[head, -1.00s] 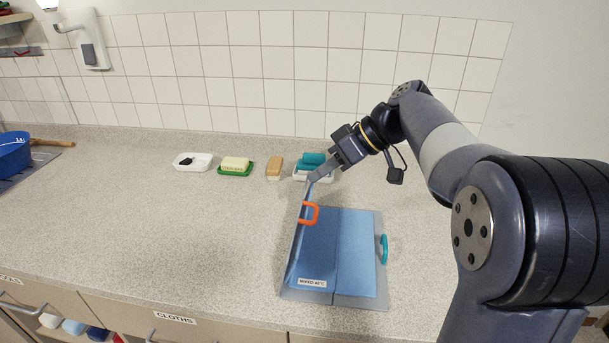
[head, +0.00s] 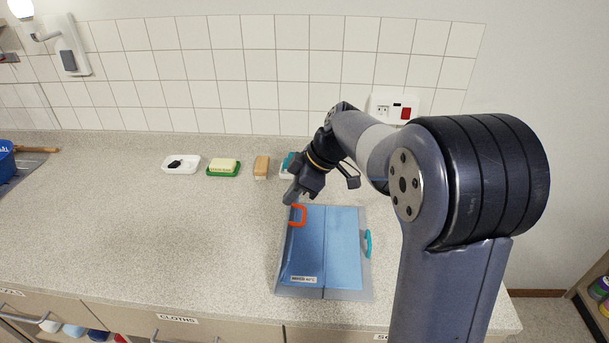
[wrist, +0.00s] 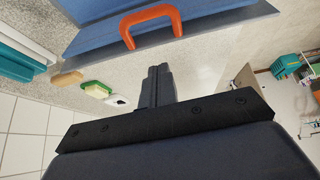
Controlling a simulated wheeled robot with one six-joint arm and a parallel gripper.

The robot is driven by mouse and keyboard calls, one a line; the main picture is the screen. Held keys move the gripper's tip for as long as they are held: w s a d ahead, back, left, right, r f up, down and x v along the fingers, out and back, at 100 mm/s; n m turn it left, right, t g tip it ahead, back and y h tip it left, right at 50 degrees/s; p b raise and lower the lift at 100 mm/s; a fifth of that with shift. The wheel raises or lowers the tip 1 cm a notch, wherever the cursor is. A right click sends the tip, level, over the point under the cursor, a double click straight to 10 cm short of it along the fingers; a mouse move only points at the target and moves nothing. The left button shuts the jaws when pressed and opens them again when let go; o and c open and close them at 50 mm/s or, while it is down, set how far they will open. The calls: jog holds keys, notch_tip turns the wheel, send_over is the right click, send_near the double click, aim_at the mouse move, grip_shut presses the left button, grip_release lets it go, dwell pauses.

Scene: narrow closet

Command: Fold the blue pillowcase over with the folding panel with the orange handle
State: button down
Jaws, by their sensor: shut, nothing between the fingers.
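The blue pillowcase (head: 342,250) lies on a grey folding board (head: 345,295) on the counter. A darker blue part covers the left half, with a white label at its front edge. The orange handle (head: 297,215) is at the board's left back; the left edge there looks slightly raised. A teal handle (head: 367,243) is on the right edge. My gripper (head: 289,198) is shut and empty, just behind the orange handle. In the wrist view, the shut fingertips (wrist: 158,70) are apart from the orange handle (wrist: 150,18), which stands on the grey panel edge.
Behind the board stand a white dish (head: 181,164), a green dish with a yellow block (head: 223,167), a tan brush (head: 261,166) and a teal item partly hidden by my arm. The counter left of the board is clear. A blue tub (head: 6,160) is far left.

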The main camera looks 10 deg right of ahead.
jog(key=shift+s+d+f+p, duration=0.1)
jog(key=shift+d+f+p, duration=0.1)
jog(key=shift+d+f, duration=0.55)
jog(key=shift+s+d+f+p, duration=0.1)
jog(key=shift+d+f+p, duration=0.1)
jog(key=shift+d+f, duration=0.5)
jog(key=shift+a+f, duration=0.15)
jog(key=shift+f, duration=0.05)
jog(key=d+b, duration=0.1)
jog(key=b, duration=0.2)
jog(key=d+f+y+b, duration=0.1)
jog(key=b, duration=0.2)
jog(key=shift+s+y, duration=0.2)
jog(key=shift+y, duration=0.1)
notch_tip(320, 180, up, 11)
send_over(305, 215)
jog(key=s+d, duration=0.1)
jog(key=d, duration=0.4)
jog(key=shift+r, duration=0.2)
